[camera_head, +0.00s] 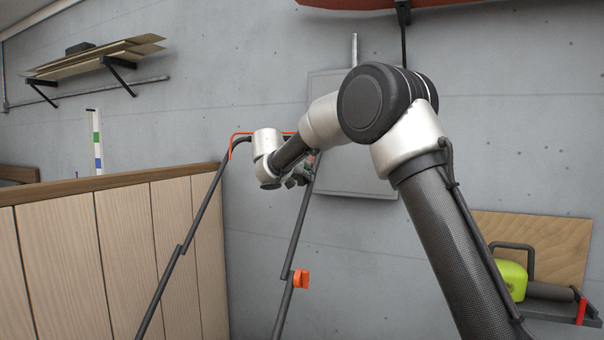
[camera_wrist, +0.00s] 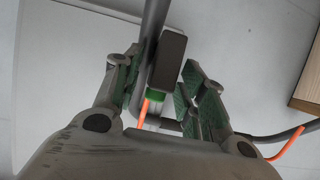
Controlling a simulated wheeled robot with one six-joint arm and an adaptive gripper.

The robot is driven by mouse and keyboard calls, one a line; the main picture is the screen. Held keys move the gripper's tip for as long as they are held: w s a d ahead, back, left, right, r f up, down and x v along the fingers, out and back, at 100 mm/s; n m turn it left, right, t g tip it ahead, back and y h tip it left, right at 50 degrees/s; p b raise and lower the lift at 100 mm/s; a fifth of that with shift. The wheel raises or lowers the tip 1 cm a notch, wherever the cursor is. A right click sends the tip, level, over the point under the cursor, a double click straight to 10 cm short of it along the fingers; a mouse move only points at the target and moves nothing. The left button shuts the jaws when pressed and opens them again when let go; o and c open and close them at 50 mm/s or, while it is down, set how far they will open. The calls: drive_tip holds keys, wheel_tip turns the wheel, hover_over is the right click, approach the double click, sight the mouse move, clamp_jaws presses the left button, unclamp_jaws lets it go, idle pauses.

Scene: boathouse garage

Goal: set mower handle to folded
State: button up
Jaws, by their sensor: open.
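The mower handle (camera_head: 197,206) stands up as two dark bars in the head view, joined at the top by a crossbar with an orange bail (camera_head: 243,133). An orange clamp (camera_head: 301,279) sits on its right bar. My gripper (camera_head: 299,178) is at the upper part of the right bar, partly hidden by my arm. In the wrist view my open gripper (camera_wrist: 161,72) has its green-padded fingers on either side of the handle's dark tube (camera_wrist: 154,25) and a grey box (camera_wrist: 171,62) with a green part. Whether a finger touches them I cannot tell. The mower body is out of view.
A wooden panelled partition (camera_head: 110,250) stands to the left. A grey wall panel (camera_head: 350,183) is behind my gripper. A wall shelf with boards (camera_head: 95,58) is at upper left. A lime-green tool (camera_head: 512,279) sits on a shelf at lower right.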

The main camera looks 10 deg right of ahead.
clamp_jaws()
drive_tip(key=shift+t+h, duration=0.6)
drive_tip(key=shift+t, duration=0.1)
drive_tip(key=shift+s+a+r, duration=0.55)
drive_tip(key=shift+s+a, duration=0.05)
drive_tip(key=shift+s, duration=0.25)
drive_tip(key=shift+s+a+r, duration=0.55)
drive_tip(key=shift+s+a, duration=0.05)
drive_tip(key=shift+s, duration=0.2)
unclamp_jaws()
drive_tip(key=v, duration=1.2)
drive_tip(key=shift+c, duration=0.5)
